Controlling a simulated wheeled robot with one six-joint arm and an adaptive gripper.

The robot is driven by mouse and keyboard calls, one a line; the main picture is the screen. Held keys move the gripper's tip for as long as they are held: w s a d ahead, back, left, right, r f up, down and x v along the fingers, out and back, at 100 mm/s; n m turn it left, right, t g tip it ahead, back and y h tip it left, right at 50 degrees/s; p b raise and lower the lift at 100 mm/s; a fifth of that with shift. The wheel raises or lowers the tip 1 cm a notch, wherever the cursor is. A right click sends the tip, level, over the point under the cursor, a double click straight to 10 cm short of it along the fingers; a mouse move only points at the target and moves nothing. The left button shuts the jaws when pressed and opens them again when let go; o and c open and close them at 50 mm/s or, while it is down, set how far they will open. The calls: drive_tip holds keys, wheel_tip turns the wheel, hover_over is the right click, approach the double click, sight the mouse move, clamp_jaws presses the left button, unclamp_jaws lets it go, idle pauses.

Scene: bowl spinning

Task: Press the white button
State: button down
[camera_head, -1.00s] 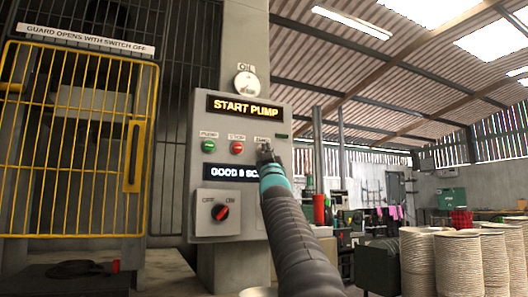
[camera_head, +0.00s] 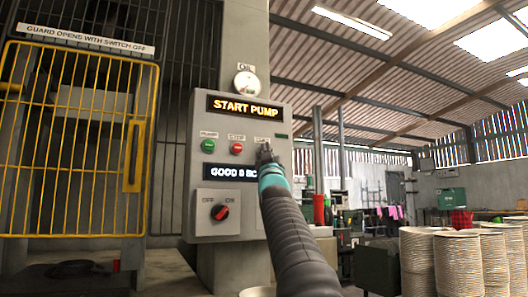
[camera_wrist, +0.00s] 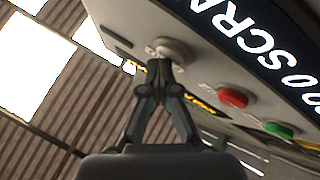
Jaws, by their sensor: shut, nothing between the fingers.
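The white button (camera_wrist: 172,50) is a round pale knob on the grey control panel (camera_head: 196,130), seen in the wrist view. My gripper (camera_wrist: 160,66) is shut and empty, its fingertips together right in front of the button and overlapping its lower edge in the picture. I cannot tell whether they touch it. In the head view my gripper (camera_head: 264,148) is at the right of the button row and hides the white button. A red button (camera_head: 237,148) and a green button (camera_head: 208,146) are to its left.
A "START PUMP" display (camera_head: 245,106) is above the buttons, and a rotary switch (camera_head: 220,212) is below them. A yellow guard door (camera_head: 134,155) stands at the left.

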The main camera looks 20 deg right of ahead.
drive_tip(key=shift+s+f+b, duration=0.1)
drive_tip(key=shift+s+b, duration=0.5)
drive_tip(key=shift+s, duration=0.2)
drive_tip(key=shift+s, duration=0.1)
drive_tip(key=s+b, duration=0.3)
drive_tip(key=s, duration=0.2)
drive_tip(key=shift+d, duration=0.1)
idle(0.8)
